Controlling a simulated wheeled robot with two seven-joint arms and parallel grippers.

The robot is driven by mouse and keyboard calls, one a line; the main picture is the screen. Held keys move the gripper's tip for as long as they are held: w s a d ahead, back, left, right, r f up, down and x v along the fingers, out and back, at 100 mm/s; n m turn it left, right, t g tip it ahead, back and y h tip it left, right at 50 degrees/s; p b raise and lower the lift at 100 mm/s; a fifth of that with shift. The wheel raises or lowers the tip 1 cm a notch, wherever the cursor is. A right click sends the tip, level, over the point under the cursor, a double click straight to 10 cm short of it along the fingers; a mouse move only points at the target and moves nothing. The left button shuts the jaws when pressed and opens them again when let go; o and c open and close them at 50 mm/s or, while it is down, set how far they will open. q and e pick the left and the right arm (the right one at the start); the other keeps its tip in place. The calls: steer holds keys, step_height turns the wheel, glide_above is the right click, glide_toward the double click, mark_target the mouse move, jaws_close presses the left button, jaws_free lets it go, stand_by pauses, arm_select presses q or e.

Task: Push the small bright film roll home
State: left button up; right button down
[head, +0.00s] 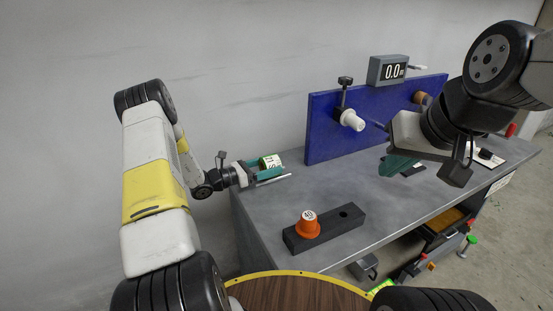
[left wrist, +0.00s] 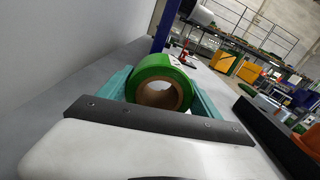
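A small bright green roll with a white label (head: 270,162) is held by my left gripper (head: 264,172) near the table's far left corner. In the left wrist view the green roll (left wrist: 150,68) shows its brown cardboard core end-on, between the teal fingers, which appear to touch its sides. My right gripper (head: 397,165) is over the right part of the table, with teal finger showing below its grey body. Its finger gap is hidden. A white cylinder (head: 352,120) sticks out from the blue upright panel (head: 325,130).
An orange tapered piece marked 40 (head: 307,226) stands on a dark block (head: 330,228) with an empty hole beside it.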

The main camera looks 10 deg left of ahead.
arm_select(q)
steer(key=shift+c, duration=1.2)
